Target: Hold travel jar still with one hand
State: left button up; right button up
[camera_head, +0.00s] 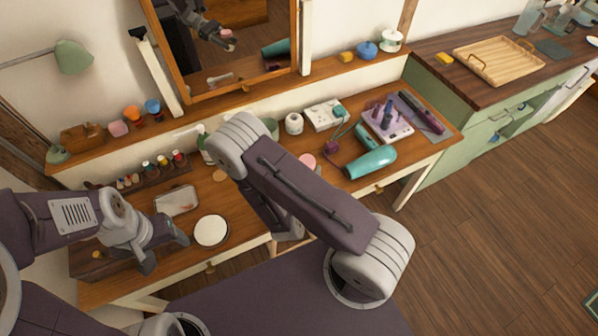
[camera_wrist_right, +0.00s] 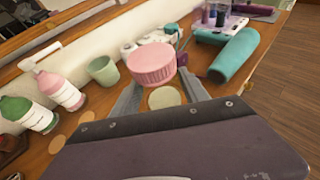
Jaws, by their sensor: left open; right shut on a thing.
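The travel jar appears to be the round pink ridged piece (camera_wrist_right: 152,65) in the right wrist view. It stands between the fingertips of my right gripper (camera_wrist_right: 160,79), which is shut on it. Its lower part is hard to see. A pink round top (camera_head: 307,161) shows beside my right arm in the head view and looks like the same jar. My right gripper is hidden behind my arm there. My left gripper (camera_head: 163,251) is open and empty over the left part of the table, beside a white round disc (camera_head: 211,230).
A teal hair dryer (camera_head: 371,163) and a lilac tray (camera_head: 388,122) stand right of the jar. A green cup (camera_wrist_right: 104,71) and pink bottle (camera_wrist_right: 60,90) stand left of it. A pale green disc (camera_wrist_right: 164,97) shows between my right fingers. A mirror (camera_head: 225,45) is behind.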

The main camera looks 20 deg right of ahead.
jog(key=o, duration=0.9)
grip_shut()
jog(key=shift+w+a, duration=0.1)
jog(key=shift+a, duration=0.15)
jog(key=w+a+r, duration=0.2)
jog(key=a+r, duration=0.2)
jog(key=a, duration=0.1)
jog(key=shift+s+d+r+m+g+h, duration=0.15)
jog(key=shift+s+m+g+h, duration=0.35)
jog(key=shift+s, duration=0.2)
jog(key=shift+s+d+r+m+g+h, duration=0.1)
jog(key=shift+s+m+g+h, duration=0.25)
jog(key=shift+s+m, duration=0.25)
jog(key=shift+s+d+r+m+g+h, duration=0.15)
jog(key=shift+s+m+g+h, duration=0.3)
jog(key=shift+s, duration=0.35)
